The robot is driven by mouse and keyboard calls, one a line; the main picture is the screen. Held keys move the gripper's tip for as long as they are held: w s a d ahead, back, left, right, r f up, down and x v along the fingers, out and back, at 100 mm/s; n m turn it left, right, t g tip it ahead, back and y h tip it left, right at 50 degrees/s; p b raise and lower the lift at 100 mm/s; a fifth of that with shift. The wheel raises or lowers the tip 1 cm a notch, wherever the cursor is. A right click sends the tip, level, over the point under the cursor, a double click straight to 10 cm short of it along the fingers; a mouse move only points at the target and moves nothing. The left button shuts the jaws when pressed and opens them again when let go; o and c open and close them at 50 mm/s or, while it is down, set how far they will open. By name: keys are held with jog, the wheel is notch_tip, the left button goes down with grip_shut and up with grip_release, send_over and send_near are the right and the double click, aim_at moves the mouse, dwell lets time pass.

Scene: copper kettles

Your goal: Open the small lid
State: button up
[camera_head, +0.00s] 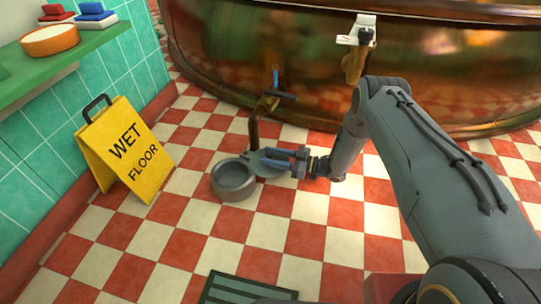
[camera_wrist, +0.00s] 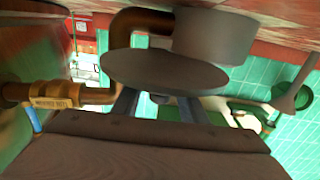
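The small lid is a grey round disc (camera_head: 266,166) in the head view, just right of a low grey round cup (camera_head: 233,178) whose top shows uncovered. In the wrist view the lid (camera_wrist: 165,71) is large in front of my gripper (camera_wrist: 160,106), and the cup (camera_wrist: 216,35) is behind it at upper right. A small dark knob (camera_wrist: 160,98) shows on the lid's near side. My two fingers reach either side of the knob with visible gaps. My gripper (camera_head: 281,160) is low over the floor in the head view. Whether the fingertips touch the lid is unclear.
A brown pipe (camera_head: 254,130) rises beside the cup, with a blue-handled valve (camera_head: 276,84) near it. The big copper kettle (camera_head: 300,60) stands behind. A yellow wet-floor sign (camera_head: 125,150) stands left. A green shelf (camera_head: 60,66) is on the left wall. A dark floor grate (camera_head: 240,289) is in front.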

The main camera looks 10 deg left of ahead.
jog(key=shift+s, duration=0.1)
jog(key=p+v, duration=0.2)
jog(key=v, duration=0.5)
jog(key=shift+d+p, duration=0.3)
jog(key=shift+d, duration=0.1)
